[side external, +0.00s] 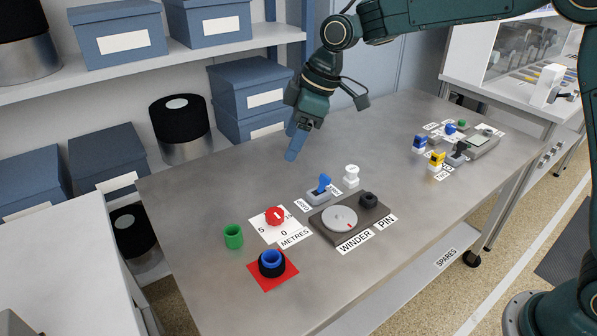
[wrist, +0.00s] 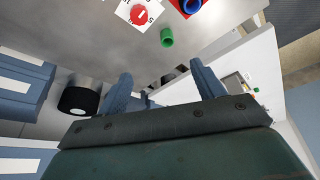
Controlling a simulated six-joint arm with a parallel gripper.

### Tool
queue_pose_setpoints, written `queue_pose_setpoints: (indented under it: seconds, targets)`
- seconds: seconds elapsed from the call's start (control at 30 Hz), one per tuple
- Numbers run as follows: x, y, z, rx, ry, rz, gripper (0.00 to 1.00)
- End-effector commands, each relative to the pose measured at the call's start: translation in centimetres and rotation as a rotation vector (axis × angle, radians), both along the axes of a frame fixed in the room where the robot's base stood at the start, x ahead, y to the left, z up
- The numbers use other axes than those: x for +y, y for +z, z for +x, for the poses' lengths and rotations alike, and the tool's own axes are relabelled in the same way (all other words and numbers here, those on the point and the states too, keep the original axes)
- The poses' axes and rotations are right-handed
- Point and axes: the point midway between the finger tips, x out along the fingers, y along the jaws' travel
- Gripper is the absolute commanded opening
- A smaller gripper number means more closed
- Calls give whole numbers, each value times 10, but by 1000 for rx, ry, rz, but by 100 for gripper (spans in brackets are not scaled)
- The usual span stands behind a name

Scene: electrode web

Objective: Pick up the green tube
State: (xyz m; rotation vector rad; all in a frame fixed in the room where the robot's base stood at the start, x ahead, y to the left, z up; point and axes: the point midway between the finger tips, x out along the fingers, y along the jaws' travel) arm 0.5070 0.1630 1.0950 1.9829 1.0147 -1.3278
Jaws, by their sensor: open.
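The green tube (side external: 233,236) stands upright near the left edge of the grey table, left of the red dial. It also shows in the wrist view (wrist: 167,38), beyond my fingers and near the top. My gripper (side external: 296,141) is in the air above the far side of the table, well apart from the tube. In the wrist view its two blue fingers (wrist: 164,84) are spread wide with nothing between them.
A black-and-blue ring (side external: 271,263) sits on a red square (side external: 287,281) in front of the tube. A red dial (side external: 274,215), a blue-handled switch (side external: 320,187), a white spool (side external: 351,176) and the winder (side external: 340,218) stand to the right. Blue boxes (side external: 243,87) fill shelves behind.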

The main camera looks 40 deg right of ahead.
Motion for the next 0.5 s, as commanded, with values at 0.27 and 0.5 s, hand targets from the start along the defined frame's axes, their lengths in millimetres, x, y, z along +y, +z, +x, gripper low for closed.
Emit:
queue_pose_setpoints:
  seconds: [0.27,0.5]
  targets:
    - [39,-59,40,13,167,9,68]
    - [68,-106,60,19,292,20,68]
